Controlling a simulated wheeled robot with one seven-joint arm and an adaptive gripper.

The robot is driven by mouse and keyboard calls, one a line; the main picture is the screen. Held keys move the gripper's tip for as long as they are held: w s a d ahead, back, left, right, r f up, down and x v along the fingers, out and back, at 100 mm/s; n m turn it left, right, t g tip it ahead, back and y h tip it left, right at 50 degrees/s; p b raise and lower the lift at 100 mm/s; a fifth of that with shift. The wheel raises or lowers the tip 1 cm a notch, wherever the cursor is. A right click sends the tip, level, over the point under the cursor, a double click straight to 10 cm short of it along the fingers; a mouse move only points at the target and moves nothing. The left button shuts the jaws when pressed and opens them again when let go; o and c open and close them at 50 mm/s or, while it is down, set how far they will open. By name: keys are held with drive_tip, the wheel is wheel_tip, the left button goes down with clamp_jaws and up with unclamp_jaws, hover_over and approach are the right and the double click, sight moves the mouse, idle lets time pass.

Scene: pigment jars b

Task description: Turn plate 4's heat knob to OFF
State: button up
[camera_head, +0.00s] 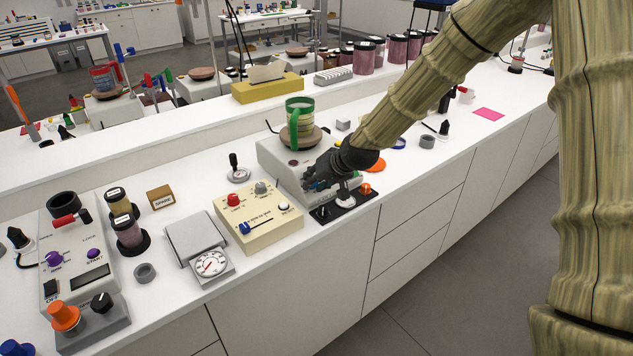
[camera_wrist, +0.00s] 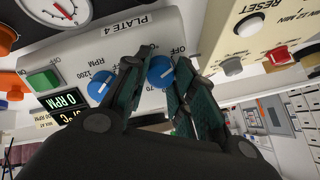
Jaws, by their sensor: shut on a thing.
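Plate 4 (camera_head: 272,152) is a pale hot plate on the bench, with a round brown top carrying a green-handled vessel (camera_head: 299,117). In the wrist view its front panel (camera_wrist: 150,35) reads PLATE 4. The blue heat knob (camera_wrist: 160,71) sits between the two dark green finger pads of my gripper (camera_wrist: 165,58), which is shut on it. An OFF mark is beside this knob and a 70 mark is below it. The blue RPM knob (camera_wrist: 100,85) is just left, outside the fingers. In the head view my gripper (camera_head: 318,181) hides the knobs.
A green switch (camera_wrist: 44,79) and a 0 RPM display (camera_wrist: 62,101) are on the same panel. A cream timer box (camera_head: 258,222) with a RESET button stands close by. A black strip with orange and white knobs (camera_head: 344,201) lies in front of the plate.

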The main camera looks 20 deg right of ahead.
drive_tip(key=shift+r+n, duration=0.1)
drive_tip(key=shift+n, duration=0.7)
drive_tip(key=o, duration=1)
drive_tip(key=shift+o, duration=0.2)
drive_tip(key=v, duration=1.1)
drive_tip(key=shift+s+r, duration=0.25)
drive_tip(key=shift+r, duration=0.05)
drive_tip(key=shift+d, duration=0.15)
